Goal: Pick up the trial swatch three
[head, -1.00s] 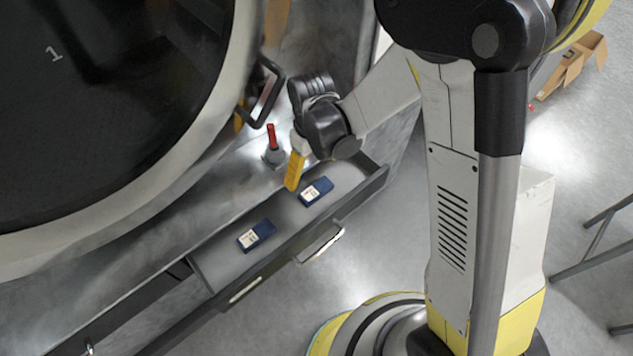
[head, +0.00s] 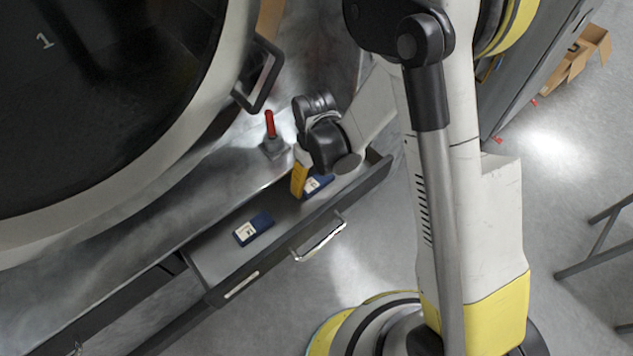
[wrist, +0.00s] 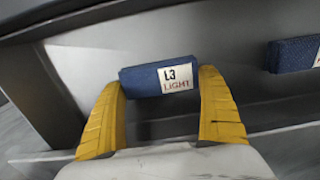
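The trial swatch three (wrist: 140,82) is a small dark blue block with a white label reading "L3 LIGHT". In the wrist view it lies between the yellow fingertips of my gripper (wrist: 160,80). The fingers are spread, one at each end of the swatch, with no clear grip on it. In the head view my gripper (head: 300,180) reaches down into the open drawer, and its finger partly hides the swatch (head: 318,188).
A second blue swatch (head: 254,228) lies nearer the drawer's left end; it also shows in the wrist view (wrist: 290,56). The drawer (head: 378,182) has raised walls and a front handle (head: 320,240). A red-handled lever (head: 270,125) and the round washer door (head: 100,110) are close by.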

